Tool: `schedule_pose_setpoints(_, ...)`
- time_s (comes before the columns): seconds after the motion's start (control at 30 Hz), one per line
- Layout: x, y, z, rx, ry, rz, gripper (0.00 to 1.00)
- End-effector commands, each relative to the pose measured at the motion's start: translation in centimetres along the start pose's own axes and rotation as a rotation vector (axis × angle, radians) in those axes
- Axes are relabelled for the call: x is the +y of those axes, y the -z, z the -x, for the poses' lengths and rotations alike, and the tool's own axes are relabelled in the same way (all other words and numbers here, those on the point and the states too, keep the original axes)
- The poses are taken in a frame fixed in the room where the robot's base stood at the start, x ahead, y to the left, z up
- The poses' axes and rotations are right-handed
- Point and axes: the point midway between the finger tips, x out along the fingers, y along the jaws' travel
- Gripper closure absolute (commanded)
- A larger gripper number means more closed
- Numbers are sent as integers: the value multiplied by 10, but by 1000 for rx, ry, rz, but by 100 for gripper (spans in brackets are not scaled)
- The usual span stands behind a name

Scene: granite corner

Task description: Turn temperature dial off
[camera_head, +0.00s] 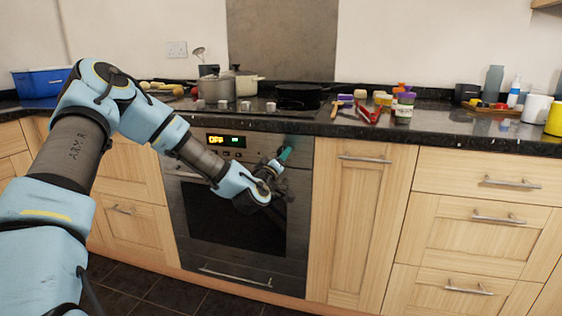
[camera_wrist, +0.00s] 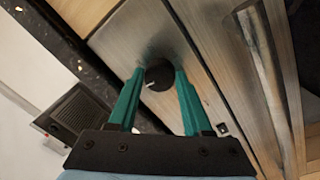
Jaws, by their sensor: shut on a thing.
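The temperature dial (camera_wrist: 159,75) is a round black knob with a light mark, on the steel control panel (camera_wrist: 135,35) of the oven. In the wrist view my gripper (camera_wrist: 158,78) has its two green fingers on either side of the dial, shut on it. In the head view my gripper (camera_head: 285,154) is at the right end of the oven's panel, and the dial is hidden there. The oven display (camera_head: 226,140) is lit and reads "OFF" on its left part. The dark oven door (camera_head: 235,217) is below.
The oven handle (camera_wrist: 262,65) runs close to the gripper in the wrist view. The black granite worktop (camera_head: 450,128) overhangs the panel. Pots (camera_head: 243,83), a dark pan (camera_head: 300,95) and several small items stand on it. Wooden cupboards (camera_head: 362,225) flank the oven.

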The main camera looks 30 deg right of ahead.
Motion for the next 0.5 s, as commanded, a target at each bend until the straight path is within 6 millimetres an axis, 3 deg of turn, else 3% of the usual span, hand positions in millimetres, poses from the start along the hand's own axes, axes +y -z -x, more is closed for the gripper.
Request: schedule_pose_setpoints(0.5, 0, -1, 0, 9, 2, 156, 100)
